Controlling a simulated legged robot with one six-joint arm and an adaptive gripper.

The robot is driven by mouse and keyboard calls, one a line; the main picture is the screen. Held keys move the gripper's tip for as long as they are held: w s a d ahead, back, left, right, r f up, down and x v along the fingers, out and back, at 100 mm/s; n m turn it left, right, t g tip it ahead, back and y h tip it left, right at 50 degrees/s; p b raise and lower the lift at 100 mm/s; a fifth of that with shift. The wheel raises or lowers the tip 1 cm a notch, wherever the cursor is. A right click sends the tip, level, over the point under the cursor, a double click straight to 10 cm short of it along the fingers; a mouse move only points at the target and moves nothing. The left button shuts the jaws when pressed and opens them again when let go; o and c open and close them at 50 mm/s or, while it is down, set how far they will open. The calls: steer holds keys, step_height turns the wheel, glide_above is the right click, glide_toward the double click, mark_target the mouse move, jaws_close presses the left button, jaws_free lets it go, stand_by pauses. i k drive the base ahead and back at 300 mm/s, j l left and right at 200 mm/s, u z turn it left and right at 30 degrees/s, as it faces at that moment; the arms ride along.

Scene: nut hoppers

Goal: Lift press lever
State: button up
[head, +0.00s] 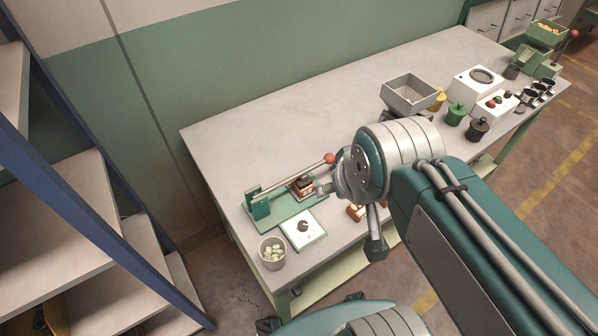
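The press (262,208) has a green base and an upright green post near the left end of the table. Its pale lever rod (292,177) runs from the post up and right in the picture to a red ball knob (330,158). A small red-brown block (306,187) sits under the rod on the press base. My gripper (325,189) is just below and right of the knob in the picture, mostly hidden by my wrist. I cannot tell whether it touches the knob or lever, or whether its fingers are open.
A white dial box (303,228) and a cup of pale pieces (272,252) stand in front of the press on the table (225,137). A grey hopper (409,95), coloured jars (456,114) and a white machine (476,88) stand further right. The table behind the press is clear.

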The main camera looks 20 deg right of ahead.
mark_target(304, 181)
steer(key=j+z, duration=0.9)
steer(key=l, duration=0.1)
